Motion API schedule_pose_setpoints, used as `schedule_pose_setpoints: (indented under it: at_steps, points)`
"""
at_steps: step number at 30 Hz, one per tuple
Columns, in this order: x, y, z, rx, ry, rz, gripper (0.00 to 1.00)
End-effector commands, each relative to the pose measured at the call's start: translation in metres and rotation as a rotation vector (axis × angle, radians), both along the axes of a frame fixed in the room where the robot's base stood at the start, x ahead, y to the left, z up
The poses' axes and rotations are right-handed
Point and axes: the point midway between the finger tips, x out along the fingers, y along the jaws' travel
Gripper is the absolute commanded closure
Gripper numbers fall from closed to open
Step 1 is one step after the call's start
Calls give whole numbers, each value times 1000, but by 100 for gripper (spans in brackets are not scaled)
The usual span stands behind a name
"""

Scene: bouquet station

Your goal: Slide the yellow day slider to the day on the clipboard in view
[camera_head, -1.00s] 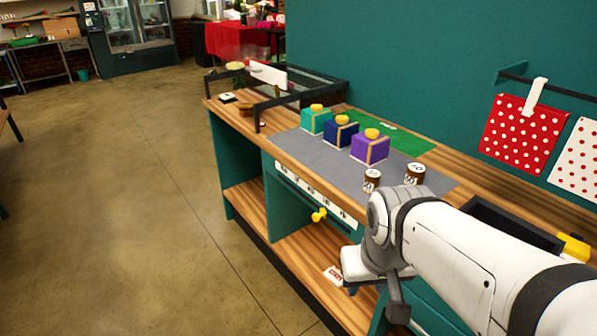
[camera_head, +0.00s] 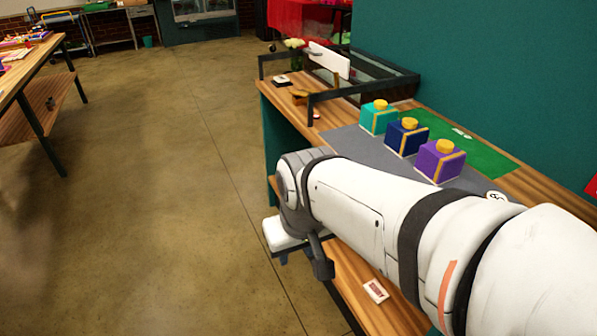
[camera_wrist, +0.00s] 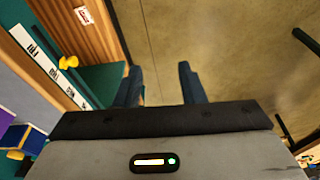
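The yellow day slider (camera_wrist: 68,62) is a small yellow knob on a white strip (camera_wrist: 40,52) with black day markings, too small to read. The strip runs along the bench front in the wrist view, left of my gripper (camera_wrist: 161,84). My gripper's two dark fingers are apart with nothing between them, pointing over the floor beside the bench. The slider is clear of the fingers. In the head view my arm hides the slider and strip. I cannot identify a clipboard for certain or read a day.
Teal, navy and purple boxes (camera_head: 437,160) with yellow tops stand on the bench's grey mat. A black-framed rack with a white panel (camera_head: 329,60) is at the far end. A small card (camera_head: 376,291) lies on the lower shelf. Open floor (camera_head: 150,200) lies left.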

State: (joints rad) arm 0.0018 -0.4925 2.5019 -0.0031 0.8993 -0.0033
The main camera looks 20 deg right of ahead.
Motion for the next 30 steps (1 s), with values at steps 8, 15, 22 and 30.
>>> schedule_pose_setpoints:
  at_steps: [8,15,22,30]
  points:
    - [0,0,-1,-2,3,1,58]
    - [-2,-15,-42,-159,194,83,53]
    - [-2,-81,-100,-494,597,308,53]
    - [33,-149,-147,-899,1019,634,53]
